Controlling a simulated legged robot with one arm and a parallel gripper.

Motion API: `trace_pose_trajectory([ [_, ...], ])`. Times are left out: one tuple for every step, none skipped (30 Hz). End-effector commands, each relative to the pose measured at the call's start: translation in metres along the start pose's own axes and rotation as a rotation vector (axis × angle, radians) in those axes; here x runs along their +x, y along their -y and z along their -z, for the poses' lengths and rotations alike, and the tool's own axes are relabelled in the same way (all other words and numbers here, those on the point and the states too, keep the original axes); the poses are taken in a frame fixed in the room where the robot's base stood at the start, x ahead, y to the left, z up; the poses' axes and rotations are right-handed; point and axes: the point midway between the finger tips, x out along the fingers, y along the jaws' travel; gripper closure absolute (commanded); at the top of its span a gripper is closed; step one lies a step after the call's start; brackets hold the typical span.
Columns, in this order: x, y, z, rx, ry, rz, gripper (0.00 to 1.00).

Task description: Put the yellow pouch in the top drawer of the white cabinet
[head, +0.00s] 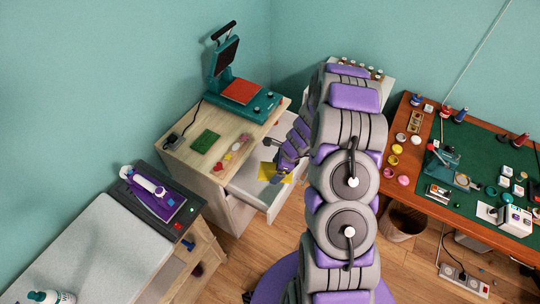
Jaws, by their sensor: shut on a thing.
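The white cabinet (233,213) has a light wood top. Its top drawer (246,186) is pulled open toward the right, and its pale interior shows. The yellow pouch (266,171) is at the open drawer, within its outline in the head view. My gripper (278,180) points down over the drawer and is shut on the yellow pouch. The gripper and arm hide part of the pouch and the right part of the drawer. I cannot tell whether the pouch touches the drawer floor.
A teal heat press (262,104), a green pad (205,141) and small coloured pieces (228,156) are on the cabinet top. A grey padded board (95,245) stands left. A cluttered green-matted desk (476,205) and a bin (405,222) are right. Wood floor is open below the drawer.

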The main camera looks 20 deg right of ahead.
Motion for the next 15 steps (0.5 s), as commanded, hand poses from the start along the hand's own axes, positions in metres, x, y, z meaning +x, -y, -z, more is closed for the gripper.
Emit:
trace_pose_trajectory([
  [0.000, -0.006, 0.001, 0.043, 0.004, 0.013, 0.40],
  [0.000, -0.009, 0.003, 0.064, 0.005, 0.021, 0.40],
  [0.001, -0.012, 0.005, 0.090, 0.006, 0.031, 0.40],
  [0.001, -0.013, 0.007, 0.109, 0.006, 0.041, 0.40],
  [0.001, -0.015, 0.009, 0.127, 0.006, 0.049, 0.40],
  [0.001, -0.017, 0.011, 0.149, 0.009, 0.058, 0.40],
  [0.002, -0.019, 0.013, 0.164, 0.009, 0.065, 0.40],
  [0.002, -0.022, 0.014, 0.179, 0.007, 0.071, 0.40],
  [0.002, -0.025, 0.015, 0.199, 0.010, 0.077, 0.40],
  [0.003, -0.028, 0.015, 0.211, 0.010, 0.082, 0.40],
  [0.003, -0.029, 0.017, 0.226, 0.009, 0.089, 0.40],
  [0.003, -0.032, 0.018, 0.244, 0.010, 0.097, 0.40],
  [0.003, -0.034, 0.018, 0.256, 0.011, 0.102, 0.40],
  [0.003, -0.035, 0.019, 0.268, 0.010, 0.108, 0.40],
  [0.003, -0.037, 0.021, 0.278, 0.007, 0.115, 0.40],
])
